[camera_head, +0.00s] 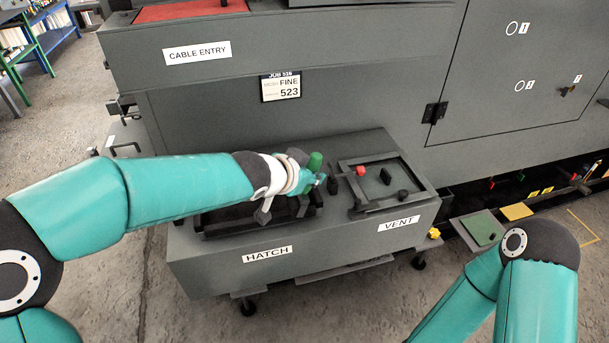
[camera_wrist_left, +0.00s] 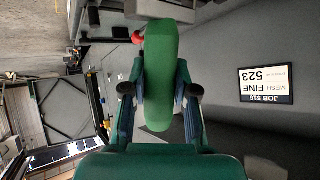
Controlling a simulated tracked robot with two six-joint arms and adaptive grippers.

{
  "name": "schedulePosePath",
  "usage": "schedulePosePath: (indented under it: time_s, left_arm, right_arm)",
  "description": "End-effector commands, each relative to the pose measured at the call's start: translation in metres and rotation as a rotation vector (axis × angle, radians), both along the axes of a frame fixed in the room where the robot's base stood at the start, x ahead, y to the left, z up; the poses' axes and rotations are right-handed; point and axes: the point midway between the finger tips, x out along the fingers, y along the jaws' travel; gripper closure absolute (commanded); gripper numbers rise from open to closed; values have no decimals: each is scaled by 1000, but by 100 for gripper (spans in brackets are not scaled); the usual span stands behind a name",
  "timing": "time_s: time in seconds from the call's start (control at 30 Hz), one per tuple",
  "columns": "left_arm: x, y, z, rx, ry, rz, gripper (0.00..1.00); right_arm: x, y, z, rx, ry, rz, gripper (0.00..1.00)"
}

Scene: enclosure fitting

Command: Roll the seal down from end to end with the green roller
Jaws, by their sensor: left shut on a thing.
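My left gripper (camera_head: 300,182) is over the right part of the hatch opening on the grey box. It is shut on the green roller (camera_head: 315,161), whose rounded green end shows above the wrist. In the left wrist view the green roller (camera_wrist_left: 160,75) stands between the two fingers of the left gripper (camera_wrist_left: 160,92). The dark frame of the hatch (camera_head: 222,227) shows under my left arm, which hides much of it. I cannot clearly tell the seal apart from the dark frames. My right arm is at the lower right, with its gripper out of view.
The vent (camera_head: 400,206) has a raised dark frame, with a red knob (camera_head: 361,171) and black knobs (camera_head: 386,176) close to the left gripper. The grey box (camera_head: 205,280) stands on casters before a large grey cabinet (camera_head: 370,95). Floor in front is clear.

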Motion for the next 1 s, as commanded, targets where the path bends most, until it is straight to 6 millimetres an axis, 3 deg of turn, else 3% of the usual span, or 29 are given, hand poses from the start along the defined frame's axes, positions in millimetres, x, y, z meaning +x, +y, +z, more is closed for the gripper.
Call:
schedulePosePath:
  time_s: [0.7, 1.0]
  left_arm:
    - [8, -29, -2, 1, 3, 0, 100]
    - [9, -31, 0, -1, 3, 1, 100]
  right_arm:
    - [0, 0, -13, 0, 0, 0, 60]
    - [0, 0, -13, 0, 0, 0, 60]
